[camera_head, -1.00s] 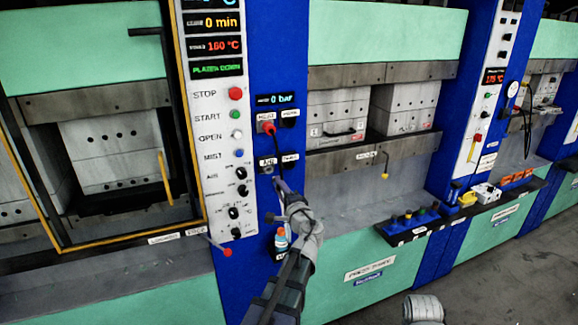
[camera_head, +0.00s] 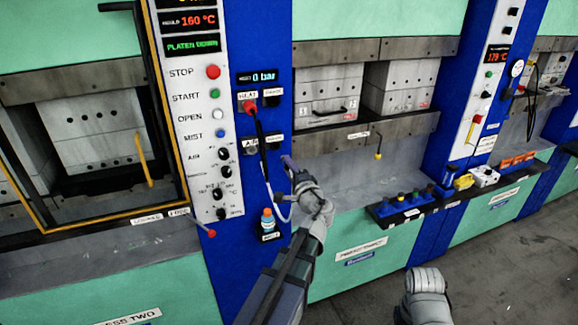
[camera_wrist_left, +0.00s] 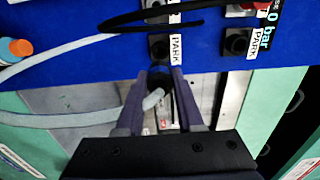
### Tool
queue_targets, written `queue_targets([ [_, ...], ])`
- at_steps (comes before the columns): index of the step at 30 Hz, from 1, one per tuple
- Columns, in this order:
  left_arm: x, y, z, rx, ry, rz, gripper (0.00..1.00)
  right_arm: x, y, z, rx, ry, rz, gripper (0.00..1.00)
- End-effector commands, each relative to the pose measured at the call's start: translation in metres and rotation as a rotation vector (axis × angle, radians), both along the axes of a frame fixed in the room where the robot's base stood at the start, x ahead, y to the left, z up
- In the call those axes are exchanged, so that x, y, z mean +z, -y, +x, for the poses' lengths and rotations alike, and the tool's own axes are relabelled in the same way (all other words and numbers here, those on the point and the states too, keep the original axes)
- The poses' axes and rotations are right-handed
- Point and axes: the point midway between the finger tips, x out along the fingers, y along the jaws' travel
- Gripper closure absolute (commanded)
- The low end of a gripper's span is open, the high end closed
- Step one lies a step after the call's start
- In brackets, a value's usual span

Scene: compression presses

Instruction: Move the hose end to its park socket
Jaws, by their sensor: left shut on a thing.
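My left gripper (camera_head: 288,161) is shut on the hose end (camera_wrist_left: 158,80), a dark fitting with a pale grey hose (camera_wrist_left: 60,118) bending away to the left in the wrist view. The gripper is off the right edge of the blue panel (camera_head: 233,62) in the head view. In the wrist view, one round dark socket with a PARK label (camera_wrist_left: 159,47) lies just beyond the hose end, apart from it. A second PARK socket (camera_wrist_left: 236,42) is to its right. In the head view, the AIR socket (camera_head: 251,147) looks empty.
A black hose (camera_head: 262,145) with a red plug (camera_head: 249,106) is in the HEAT socket and crosses near the sockets. A blue bottle with an orange cap (camera_head: 267,218) stands low on the panel. A tray of small items (camera_head: 405,206) is to the right.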

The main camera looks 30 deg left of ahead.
Motion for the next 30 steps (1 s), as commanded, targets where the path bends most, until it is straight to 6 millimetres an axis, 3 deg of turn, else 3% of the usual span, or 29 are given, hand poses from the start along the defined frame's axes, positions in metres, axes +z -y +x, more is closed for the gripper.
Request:
queue_targets([
  [14, 0.000, -0.007, 0.008, 0.000, 0.000, 0.000, 1.00, 0.000, 0.000, 0.000, 0.000, 0.000, 0.000, 0.50],
  [30, 0.000, -0.041, 0.036, 0.001, 0.000, 0.000, 1.00, 0.000, 0.000, 0.000, 0.000, 0.000, 0.000, 0.50],
])
